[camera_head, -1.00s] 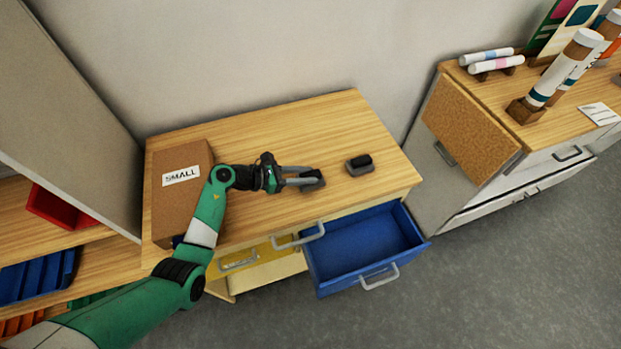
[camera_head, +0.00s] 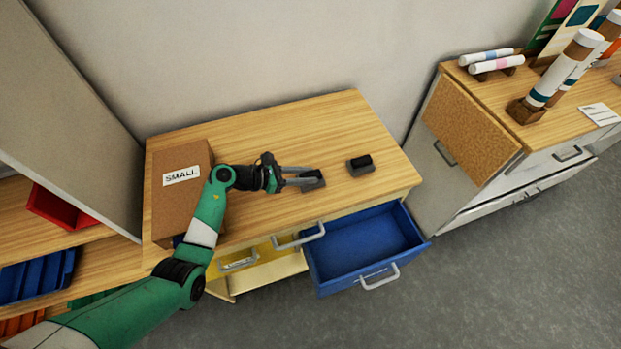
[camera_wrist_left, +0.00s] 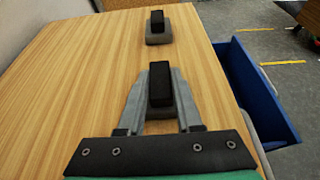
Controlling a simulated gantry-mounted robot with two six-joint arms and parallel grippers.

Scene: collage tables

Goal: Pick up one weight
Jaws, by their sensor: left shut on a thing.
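Two dark grey weights, each with a black upright grip on a wider base, are at the wooden table top. My left gripper (camera_head: 308,178) is shut on the nearer weight (camera_head: 313,185), with its fingers on both sides of the black grip. In the left wrist view this weight (camera_wrist_left: 160,84) is between the fingertips of the left gripper (camera_wrist_left: 161,80). I cannot tell whether its base touches the table. The other weight (camera_head: 360,164) stands free to the right, and it also shows farther ahead in the left wrist view (camera_wrist_left: 158,27). My right gripper is not in view.
A cardboard box (camera_head: 181,205) labelled SMALL stands at the table's left end. An open, empty blue drawer (camera_head: 365,247) juts out at the front right. The wooden table (camera_head: 270,130) is clear behind the weights. A cabinet (camera_head: 470,150) stands to the right.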

